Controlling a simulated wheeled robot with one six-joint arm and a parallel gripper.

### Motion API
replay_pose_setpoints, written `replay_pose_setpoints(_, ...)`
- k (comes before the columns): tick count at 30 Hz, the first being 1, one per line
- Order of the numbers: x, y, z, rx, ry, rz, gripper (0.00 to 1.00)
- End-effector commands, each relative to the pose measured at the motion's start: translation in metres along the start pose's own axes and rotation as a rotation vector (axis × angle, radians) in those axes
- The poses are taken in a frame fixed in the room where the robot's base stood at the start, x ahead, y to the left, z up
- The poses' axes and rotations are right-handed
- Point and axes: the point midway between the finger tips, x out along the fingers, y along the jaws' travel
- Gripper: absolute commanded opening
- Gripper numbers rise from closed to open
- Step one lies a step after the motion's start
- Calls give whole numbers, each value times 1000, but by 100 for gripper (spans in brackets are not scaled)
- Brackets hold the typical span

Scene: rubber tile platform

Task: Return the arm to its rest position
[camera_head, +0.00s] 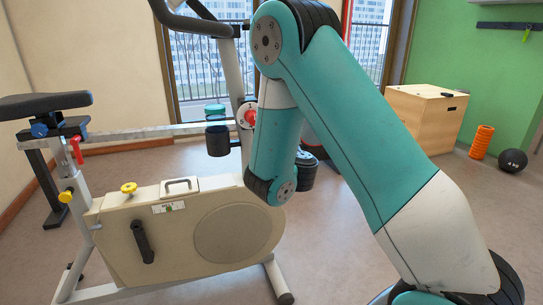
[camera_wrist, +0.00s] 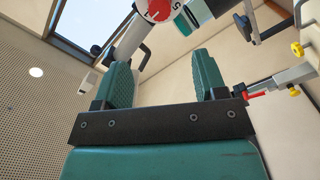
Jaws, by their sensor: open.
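My arm shows in the head view, teal and white, rising from the lower right, bending at the top and folding back down in front of the exercise bike. My gripper (camera_wrist: 164,82) shows in the wrist view with two teal ribbed fingers spread apart. Nothing is between the fingers. In the head view the fingers are hidden behind my arm links. The exercise bike (camera_head: 140,240) has a cream body and stands to the left of my arm. Its red-and-white resistance knob (camera_head: 246,116) is beside my arm. The knob also shows beyond the fingers in the wrist view (camera_wrist: 158,8).
The bike's black saddle (camera_head: 45,104) is at the far left, and its dark cup holder (camera_head: 217,140) is near my arm. A wooden box (camera_head: 425,118), an orange roller (camera_head: 482,142) and a black ball (camera_head: 512,160) stand at the back right. Open floor lies right of my arm.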

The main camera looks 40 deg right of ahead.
Motion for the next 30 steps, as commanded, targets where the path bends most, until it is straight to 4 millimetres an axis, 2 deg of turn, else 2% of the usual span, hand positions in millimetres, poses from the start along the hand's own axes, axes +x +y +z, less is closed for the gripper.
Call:
replay_pose_setpoints(7, -13, -1, 1, 0, -1, 0, 65)
replay_pose_setpoints(24, -13, 2, 1, 10, -9, 5, 65)
replay_pose_setpoints(26, -14, 7, 3, 45, -37, 19, 65)
replay_pose_setpoints(30, -26, 18, 18, 248, -217, 52, 65)
